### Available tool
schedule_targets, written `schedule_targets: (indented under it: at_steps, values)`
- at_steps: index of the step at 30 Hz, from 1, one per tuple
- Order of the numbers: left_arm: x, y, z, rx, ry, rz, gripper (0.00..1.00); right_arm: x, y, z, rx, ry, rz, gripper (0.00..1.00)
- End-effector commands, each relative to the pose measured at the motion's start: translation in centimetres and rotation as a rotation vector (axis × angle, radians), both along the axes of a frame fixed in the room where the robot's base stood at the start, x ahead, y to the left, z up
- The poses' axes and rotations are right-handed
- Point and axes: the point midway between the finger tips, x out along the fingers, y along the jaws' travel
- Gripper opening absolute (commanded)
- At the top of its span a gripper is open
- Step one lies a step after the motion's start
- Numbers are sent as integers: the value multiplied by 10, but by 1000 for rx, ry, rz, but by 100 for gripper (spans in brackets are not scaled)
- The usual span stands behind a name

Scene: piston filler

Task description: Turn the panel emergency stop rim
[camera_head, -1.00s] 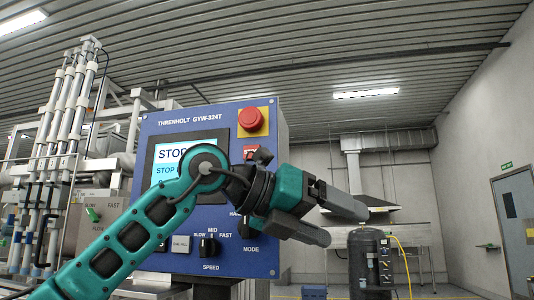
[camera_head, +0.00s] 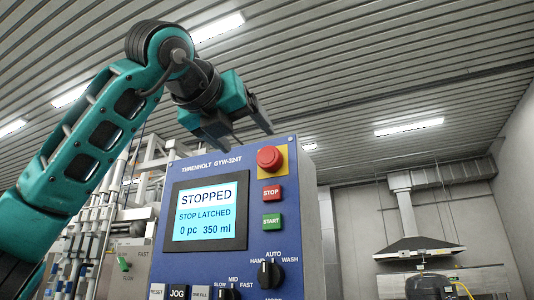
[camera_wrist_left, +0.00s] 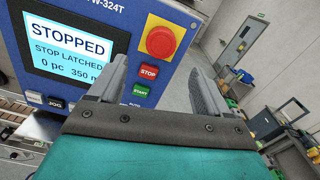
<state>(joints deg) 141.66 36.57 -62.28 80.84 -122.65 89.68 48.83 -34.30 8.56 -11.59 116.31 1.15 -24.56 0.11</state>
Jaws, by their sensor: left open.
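The red emergency stop button (camera_head: 270,158) sits on a yellow square at the top right of the blue control panel (camera_head: 220,166). It also shows in the left wrist view (camera_wrist_left: 161,41), ahead of the fingers. The panel screen (camera_head: 206,213) reads STOPPED and STOP LATCHED. My left gripper (camera_head: 247,132) is above the panel's top edge, up and left of the button, with fingers apart and nothing between them. In the left wrist view its two fingers (camera_wrist_left: 160,82) are spread, not touching the button. My right gripper is not in view.
Below the button are a red STOP key (camera_head: 271,193), a green START key (camera_head: 271,222) and a black mode knob (camera_head: 270,272). Pipes stand behind the panel at left. A dark hood (camera_head: 418,248) is at right.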

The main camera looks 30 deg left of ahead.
Motion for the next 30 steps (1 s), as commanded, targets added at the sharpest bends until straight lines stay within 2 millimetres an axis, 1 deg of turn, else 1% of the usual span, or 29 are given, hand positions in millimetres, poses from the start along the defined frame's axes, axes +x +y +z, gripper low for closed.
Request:
schedule_targets:
  at_steps: [1,6,9,13,18,26,30]
  values:
    - [13,0,1,1,5,1,78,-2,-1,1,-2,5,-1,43]
    - [49,3,1,1,4,0,78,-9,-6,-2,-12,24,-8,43]
    - [66,3,1,1,4,-2,78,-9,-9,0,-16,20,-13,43]
    - [83,4,1,1,4,-2,78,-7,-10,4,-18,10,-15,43]
    - [93,5,0,1,2,-2,78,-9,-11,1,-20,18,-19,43]
    - [94,5,0,1,0,-3,78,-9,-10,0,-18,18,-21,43]
    - [94,4,0,1,0,-3,66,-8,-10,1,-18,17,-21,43]
